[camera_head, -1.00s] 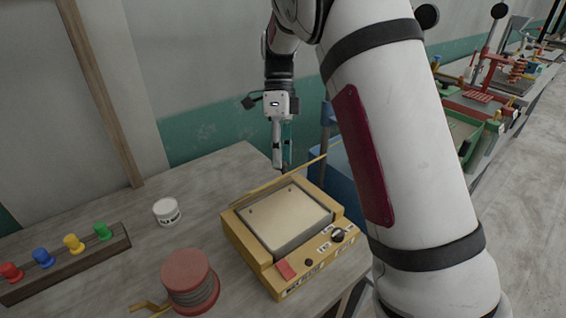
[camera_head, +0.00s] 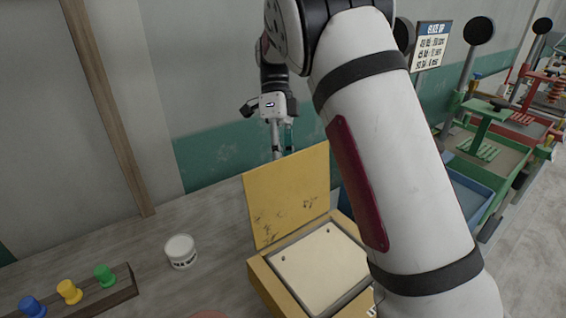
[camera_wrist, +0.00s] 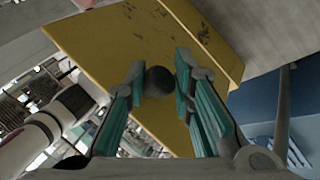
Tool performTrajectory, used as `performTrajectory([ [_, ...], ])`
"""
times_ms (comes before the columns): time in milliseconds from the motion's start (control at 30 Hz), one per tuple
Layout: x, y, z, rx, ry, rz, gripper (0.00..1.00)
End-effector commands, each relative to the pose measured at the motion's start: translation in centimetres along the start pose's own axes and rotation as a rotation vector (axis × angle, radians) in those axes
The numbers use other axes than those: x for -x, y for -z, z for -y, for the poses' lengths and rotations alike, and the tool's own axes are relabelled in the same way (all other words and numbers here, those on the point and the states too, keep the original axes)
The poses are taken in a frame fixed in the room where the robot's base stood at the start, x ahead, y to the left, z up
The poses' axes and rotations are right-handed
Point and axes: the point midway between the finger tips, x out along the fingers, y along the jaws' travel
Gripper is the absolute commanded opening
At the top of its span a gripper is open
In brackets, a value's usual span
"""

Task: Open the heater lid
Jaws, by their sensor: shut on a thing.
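The heater (camera_head: 270,287) is a yellow box with a cream plate (camera_head: 318,268) on top, standing on the grey table. Its yellow lid (camera_head: 290,190) is raised and stands steeply up along the far side of the box, with dark smudges on the face toward me. My gripper (camera_head: 284,152) is at the lid's upper edge, its fingertips partly hidden behind the lid. In the wrist view the teal-padded fingers are closed on a dark round knob (camera_wrist: 158,82) on the yellow lid (camera_wrist: 130,40). My arm covers the heater's right side.
A white tub (camera_head: 181,252) stands on the table (camera_head: 125,240) left of the heater. A wooden rack (camera_head: 120,285) with coloured pegs is at the lower left. A blue bin (camera_head: 470,195) and a green press (camera_head: 490,125) stand to the right. The wall is close behind the lid.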

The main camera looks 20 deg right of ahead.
Motion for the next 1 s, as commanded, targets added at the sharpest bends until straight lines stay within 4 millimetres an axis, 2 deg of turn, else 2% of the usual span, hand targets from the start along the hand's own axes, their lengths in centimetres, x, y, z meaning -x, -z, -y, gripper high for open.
performTrajectory([
  [33, -0.29, 0.30, 1.09, -0.022, -0.003, -0.017, 0.00],
  [633, -0.15, 0.15, 1.12, -0.034, -0.031, -0.044, 0.00],
  [667, -0.15, 0.15, 1.12, -0.034, -0.031, -0.044, 0.25],
  [733, -0.14, 0.15, 1.09, -0.034, -0.031, -0.044, 0.41],
  [767, -0.12, 0.14, 1.06, -0.033, -0.031, -0.045, 0.44],
  [1000, 0.00, -0.05, 0.78, -0.027, -0.032, -0.043, 0.44],
])
